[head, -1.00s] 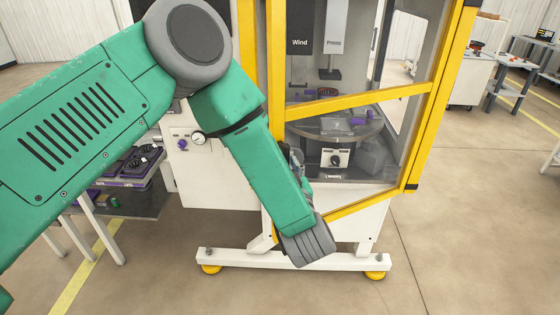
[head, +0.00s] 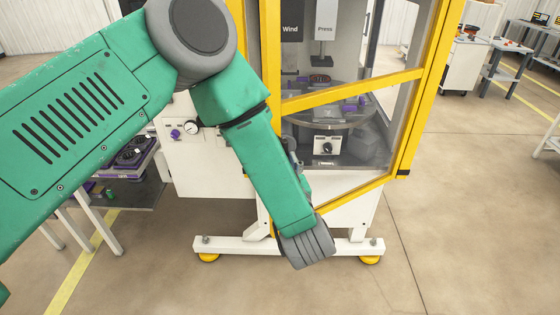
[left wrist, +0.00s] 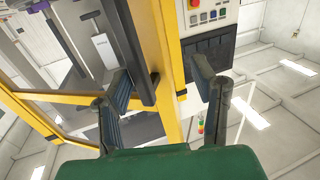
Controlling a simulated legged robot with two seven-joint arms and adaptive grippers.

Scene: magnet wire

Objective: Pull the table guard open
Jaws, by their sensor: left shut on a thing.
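The table guard is a clear panel in a yellow frame (head: 352,89) on the front of the white machine, seen at an angle in the head view. In the left wrist view its yellow post (left wrist: 166,40) and a dark upright handle bar (left wrist: 132,50) lie between the fingers of my left gripper (left wrist: 162,74). The gripper is shut on the guard's handle; the exact contact is hard to make out. In the head view my green arm hides most of this gripper. My right gripper is out of view.
Inside the machine are a round table (head: 335,108) and Wind (head: 291,28) and Press (head: 324,22) units. The machine's white foot bar (head: 235,244) runs along the floor. A side table with dark trays (head: 136,153) stands at left.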

